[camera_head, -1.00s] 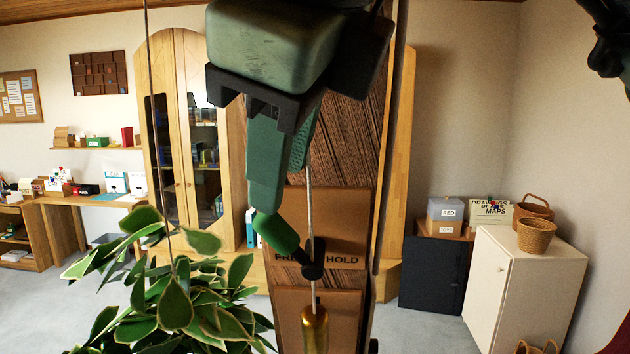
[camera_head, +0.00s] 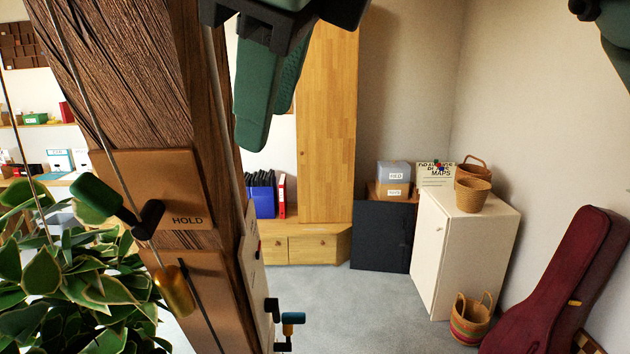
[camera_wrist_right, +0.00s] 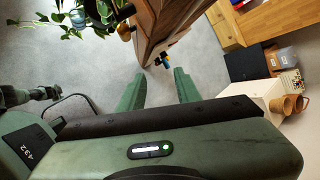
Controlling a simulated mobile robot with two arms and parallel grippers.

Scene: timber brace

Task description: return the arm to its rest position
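My right gripper (camera_head: 267,122) hangs at the top of the head view, right of the timber post (camera_head: 125,75). Its green fingers are apart and empty in the right wrist view (camera_wrist_right: 159,73), pointing toward the post's foot. The post bears a brown plate (camera_head: 165,185) reading HOLD, with a green-handled lever (camera_head: 96,197) across a cable in front of it. A brass weight (camera_head: 175,290) hangs below the lever. The gripper is clear of the lever. My left gripper is not in view.
A leafy plant (camera_head: 70,290) stands at the lower left. A white cabinet (camera_head: 465,250) with baskets and a red instrument case (camera_head: 560,285) stand on the right. Grey floor (camera_head: 350,310) between is open.

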